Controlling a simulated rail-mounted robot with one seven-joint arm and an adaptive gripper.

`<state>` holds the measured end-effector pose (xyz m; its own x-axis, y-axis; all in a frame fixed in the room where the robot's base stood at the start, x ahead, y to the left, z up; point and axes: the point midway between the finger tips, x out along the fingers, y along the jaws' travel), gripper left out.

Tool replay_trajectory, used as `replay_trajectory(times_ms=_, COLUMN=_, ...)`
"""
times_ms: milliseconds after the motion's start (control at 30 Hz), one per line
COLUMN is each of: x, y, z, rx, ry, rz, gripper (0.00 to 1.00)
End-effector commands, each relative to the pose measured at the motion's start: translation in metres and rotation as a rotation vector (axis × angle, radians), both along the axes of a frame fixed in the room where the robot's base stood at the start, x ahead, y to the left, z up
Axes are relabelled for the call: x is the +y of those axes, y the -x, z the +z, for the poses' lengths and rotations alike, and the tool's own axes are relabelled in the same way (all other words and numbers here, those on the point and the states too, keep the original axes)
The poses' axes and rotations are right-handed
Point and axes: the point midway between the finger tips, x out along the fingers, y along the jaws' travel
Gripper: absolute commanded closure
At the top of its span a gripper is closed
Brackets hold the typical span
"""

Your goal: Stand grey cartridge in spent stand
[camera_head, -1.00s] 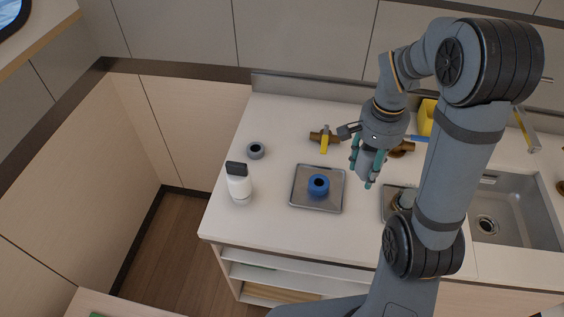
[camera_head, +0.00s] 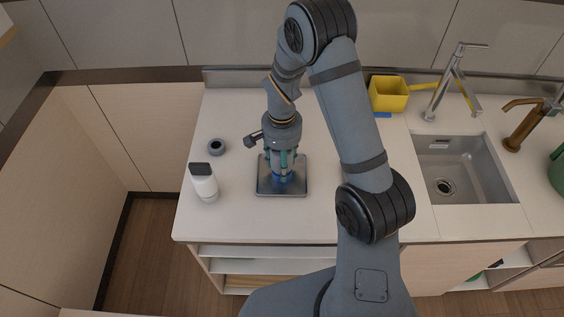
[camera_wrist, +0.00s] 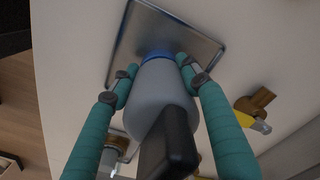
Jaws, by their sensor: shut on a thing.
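The grey cartridge (camera_wrist: 160,95) is between the teal fingers of my gripper (camera_wrist: 157,68), with a black part on its near end. My gripper (camera_head: 281,170) is shut on it over the square metal tray (camera_head: 298,188). A blue ring-shaped stand (camera_head: 282,178) is on the tray, mostly hidden below the fingers. In the wrist view the blue stand (camera_wrist: 153,53) shows just past the cartridge's far end. I cannot tell whether the cartridge is inside it or just above. Which stand is the spent one is not marked.
A yellow bin (camera_head: 388,94) and the sink (camera_head: 465,165) are to the right. A brass fitting with a yellow handle (camera_wrist: 254,108) is near the gripper.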

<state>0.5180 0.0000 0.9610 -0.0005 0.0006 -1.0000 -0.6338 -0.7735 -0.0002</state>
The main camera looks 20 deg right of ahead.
Motion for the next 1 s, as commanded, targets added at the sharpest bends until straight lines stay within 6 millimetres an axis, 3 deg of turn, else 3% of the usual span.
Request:
replay_trajectory(times_ms=333, x=-0.0001, y=-0.0003, z=-0.0056, rx=-0.001, ry=0.000, rz=-0.001, gripper=0.96)
replay_trajectory(times_ms=367, x=-0.0002, y=-0.0001, z=-0.0060, rx=-0.001, ry=0.000, rz=0.000, gripper=0.54)
replay_trajectory(times_ms=400, x=-0.0002, y=-0.0001, z=-0.0055, rx=-0.001, ry=0.000, rz=0.000, gripper=0.51)
replay_trajectory(times_ms=667, x=-0.0004, y=0.0000, z=-0.0053, rx=-0.001, ry=0.001, rz=0.000, gripper=0.36)
replay_trajectory(times_ms=1000, x=-0.0005, y=0.0004, z=-0.0065, rx=0.001, ry=0.001, rz=0.000, gripper=0.35)
